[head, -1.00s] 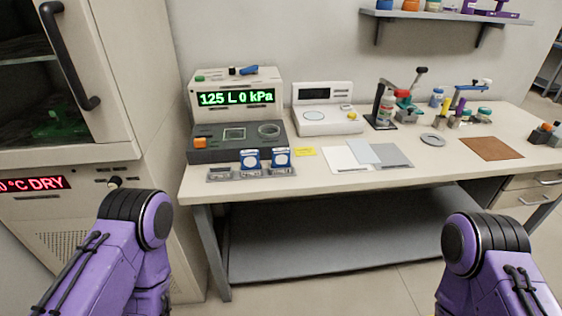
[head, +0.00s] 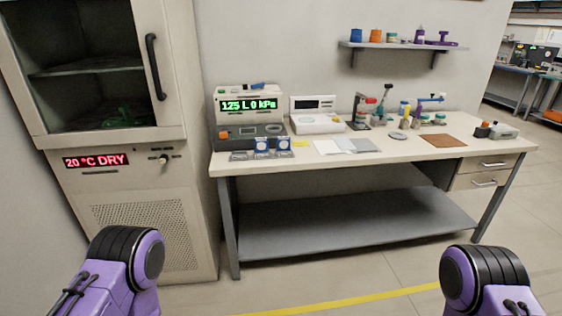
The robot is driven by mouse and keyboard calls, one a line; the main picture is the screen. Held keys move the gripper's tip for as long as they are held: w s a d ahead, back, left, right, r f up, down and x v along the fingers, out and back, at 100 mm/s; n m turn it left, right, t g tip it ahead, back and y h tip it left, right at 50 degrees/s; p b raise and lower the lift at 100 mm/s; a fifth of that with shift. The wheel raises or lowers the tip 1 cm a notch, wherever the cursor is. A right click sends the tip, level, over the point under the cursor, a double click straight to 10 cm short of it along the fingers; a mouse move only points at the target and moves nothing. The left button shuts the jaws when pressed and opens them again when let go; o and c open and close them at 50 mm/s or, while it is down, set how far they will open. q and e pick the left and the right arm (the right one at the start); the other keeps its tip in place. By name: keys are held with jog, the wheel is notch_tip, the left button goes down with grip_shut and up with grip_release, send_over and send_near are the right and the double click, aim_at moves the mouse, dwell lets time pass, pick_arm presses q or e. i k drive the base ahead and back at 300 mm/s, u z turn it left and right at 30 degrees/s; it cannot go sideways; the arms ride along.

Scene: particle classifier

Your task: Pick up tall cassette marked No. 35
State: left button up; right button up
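Two small blue-and-white cassettes stand at the front left of the bench, one on the left (head: 262,146) and one on the right (head: 284,145). They sit in grey holders before the device with the green display. Their markings are too small to read, so I cannot tell which is No. 35. Only purple and black parts of my two arms show at the bottom corners. Neither of my grippers is in view, and both are away from the cassettes.
The device (head: 247,106) reads "125 L 0 kPa". The bench top (head: 400,152) also holds a white instrument (head: 316,123), flat sheets, a brown mat (head: 443,141) and small tools. A tall cabinet (head: 150,200) stands left of the bench. The floor in front is clear.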

aim_at(283, 142)
jog(key=z, duration=0.85)
jog(key=i, duration=1.45)
jog(key=u, duration=0.65)
jog(key=i, duration=0.65)
jog(key=u, duration=0.7)
